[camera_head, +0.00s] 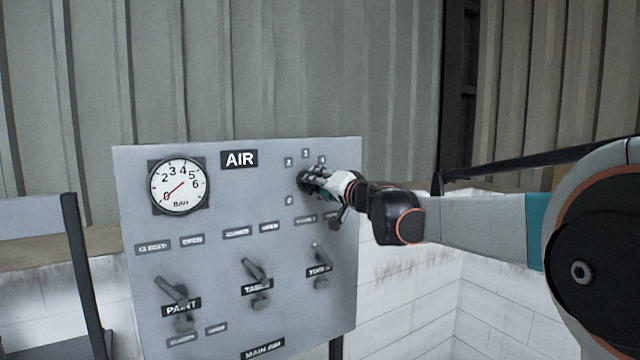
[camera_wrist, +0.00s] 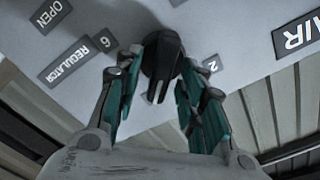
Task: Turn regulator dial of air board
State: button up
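The grey air board (camera_head: 217,230) stands upright, with a white BAR gauge (camera_head: 180,186) at its upper left; the needle points near 0. The regulator dial is a black knob (camera_wrist: 160,62) on the board face, with 2 and 6 labels beside it in the wrist view. In the head view my gripper (camera_head: 308,181) reaches in from the right and hides most of the dial. In the wrist view my two teal fingers (camera_wrist: 158,75) are apart, one on each side of the knob. Whether they press on it is not clear.
Three lever valves labelled PAINT (camera_head: 178,300), TABLE (camera_head: 256,275) and a third (camera_head: 319,262) stick out below the dial. A dark post (camera_head: 85,270) stands left of the board. A white brick wall (camera_head: 420,290) and corrugated panels (camera_head: 250,70) lie behind.

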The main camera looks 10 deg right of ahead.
jog(key=shift+s, duration=0.15)
jog(key=v, duration=1.2)
